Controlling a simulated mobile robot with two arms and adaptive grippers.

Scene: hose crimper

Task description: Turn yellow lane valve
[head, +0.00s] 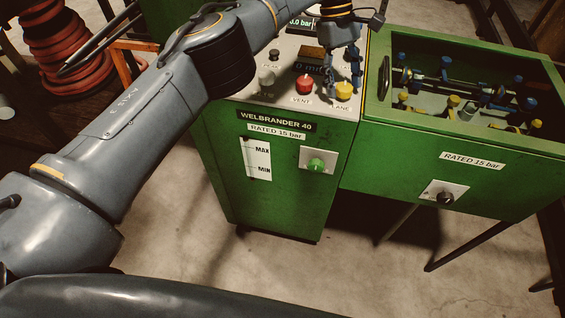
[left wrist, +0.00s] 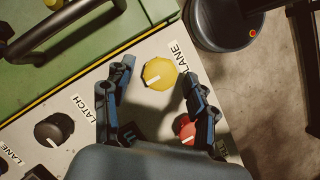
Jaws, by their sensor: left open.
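The yellow lane valve (head: 344,90) is a round knob on the sloped top of the green cabinet, above a label that reads LANE. In the left wrist view the yellow knob (left wrist: 158,72) carries a white pointer line on its face. My left gripper (head: 343,82) is over the knob, pointing down. In the left wrist view its two dark fingers (left wrist: 159,76) are spread, one on each side of the knob, with gaps visible. I cannot tell how far above it the tips are. My right gripper is not in view.
A red VENT knob (head: 304,84) sits close beside the yellow one, and also shows near a finger in the left wrist view (left wrist: 184,129). A black knob (left wrist: 54,130) is by the LATCH label. A green test box (head: 470,160) with fittings stands right. A green knob (head: 316,165) is on the cabinet front.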

